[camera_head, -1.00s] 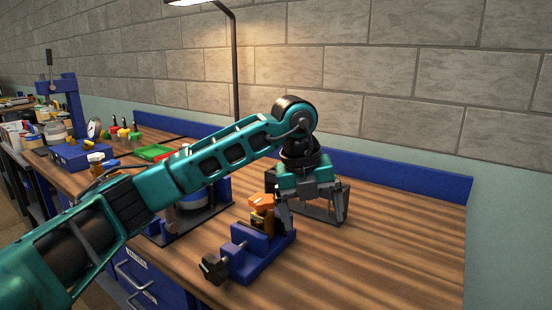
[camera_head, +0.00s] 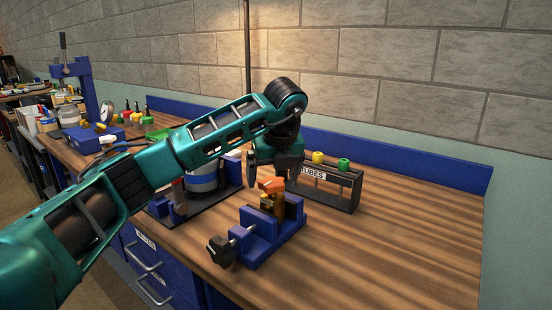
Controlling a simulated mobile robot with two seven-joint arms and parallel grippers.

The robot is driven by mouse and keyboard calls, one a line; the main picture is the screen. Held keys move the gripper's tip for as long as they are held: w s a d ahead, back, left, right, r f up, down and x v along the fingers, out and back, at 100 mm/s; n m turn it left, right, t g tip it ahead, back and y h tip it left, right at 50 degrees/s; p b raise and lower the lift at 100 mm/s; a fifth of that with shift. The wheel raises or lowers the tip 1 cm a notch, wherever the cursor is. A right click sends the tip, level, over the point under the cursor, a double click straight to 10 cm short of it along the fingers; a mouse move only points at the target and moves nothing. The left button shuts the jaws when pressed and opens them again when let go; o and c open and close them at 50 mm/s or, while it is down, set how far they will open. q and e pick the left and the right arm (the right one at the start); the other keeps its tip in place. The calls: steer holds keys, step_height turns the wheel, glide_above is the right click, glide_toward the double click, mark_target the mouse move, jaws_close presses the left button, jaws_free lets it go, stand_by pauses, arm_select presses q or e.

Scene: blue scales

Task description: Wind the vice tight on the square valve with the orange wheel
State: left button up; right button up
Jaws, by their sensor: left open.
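The blue vice (camera_head: 262,236) stands near the front of the wooden bench, with its black winding knob (camera_head: 220,250) at the lower left end. The square valve (camera_head: 267,203), brass-coloured with an orange wheel (camera_head: 271,185) on top, sits upright between the vice jaws. I cannot tell whether both jaws touch it. My left gripper (camera_head: 267,176) is open and points down at the orange wheel, just above or behind it. The wheel appears between its fingers, and contact is unclear. My right gripper is out of view.
A dark tube rack (camera_head: 330,190) with yellow and green caps stands right of the vice. A dark stand with a grey-blue cylinder (camera_head: 203,180) is behind it to the left. The bench's right side is clear.

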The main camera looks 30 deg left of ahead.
arm_select(q)
steer(key=shift+x, duration=1.4)
steer(key=shift+d, duration=0.1)
steer(key=c, duration=1.4)
steer(key=shift+c, duration=0.2)
steer(key=shift+w, duration=0.2)
steer(key=o, duration=1.5)
